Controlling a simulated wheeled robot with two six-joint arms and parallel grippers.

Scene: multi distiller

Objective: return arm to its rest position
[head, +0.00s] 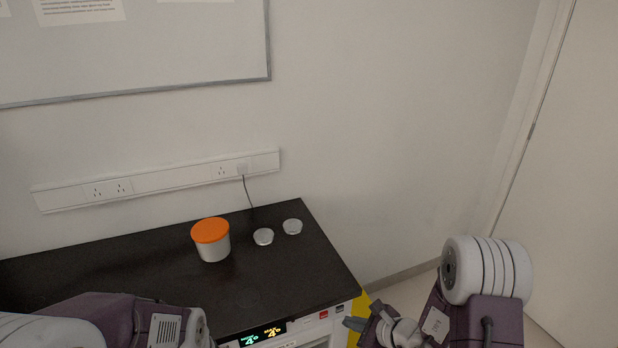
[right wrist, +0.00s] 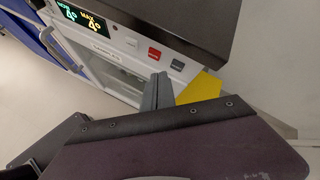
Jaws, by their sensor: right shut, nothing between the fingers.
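My right arm comes in from the lower right of the head view, bent at a white and purple joint. Its gripper (head: 357,322) is just off the right front corner of the black-topped cabinet (head: 300,268). In the right wrist view the two grey fingers of the right gripper (right wrist: 157,92) lie together, shut and empty, in front of the cabinet's front face. My left arm shows at the lower left of the head view, and its gripper is out of view.
A white tub with an orange lid (head: 211,240) stands on the cabinet top beside two small silver discs, one nearer (head: 263,237) and one farther (head: 292,227). The cabinet front has a lit display (head: 263,334) and a red button (right wrist: 154,54). A yellow thing (right wrist: 200,88) is beside the cabinet.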

